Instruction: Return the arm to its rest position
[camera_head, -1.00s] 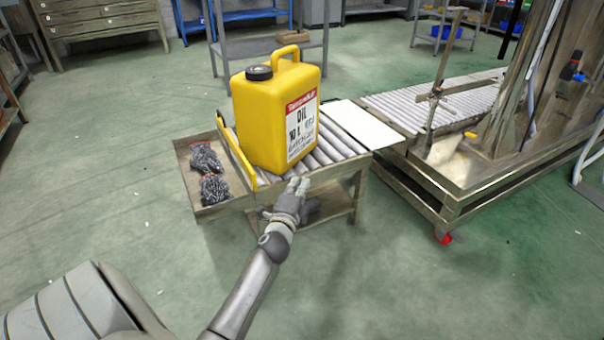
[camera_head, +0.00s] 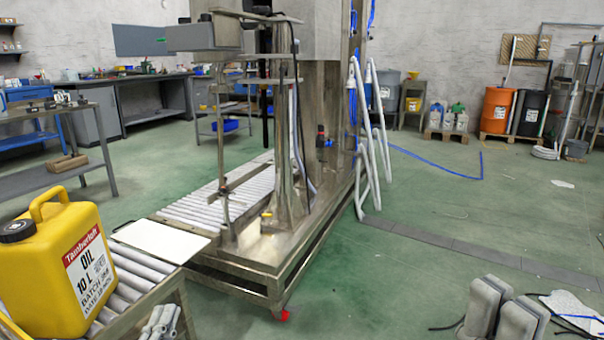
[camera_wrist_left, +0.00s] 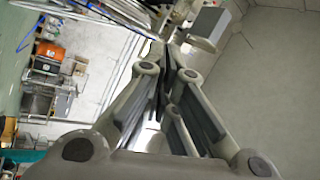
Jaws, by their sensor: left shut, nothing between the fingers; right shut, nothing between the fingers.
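My left gripper (camera_head: 162,320) is at the bottom left of the head view, beside the near end of the roller stand, with its fingers together and empty. The left wrist view shows the fingers (camera_wrist_left: 167,75) from behind, closed, with nothing between them. My right gripper (camera_head: 502,310) is low at the right of the head view, over the floor, shut and empty; its grey fingers are cut by the bottom edge.
A yellow oil canister (camera_head: 45,275) stands on the roller stand (camera_head: 130,285), close to my left gripper. A white plate (camera_head: 160,240) lies between the stand and the metal machine frame (camera_head: 235,285). Green floor (camera_head: 400,270) is clear at the centre right.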

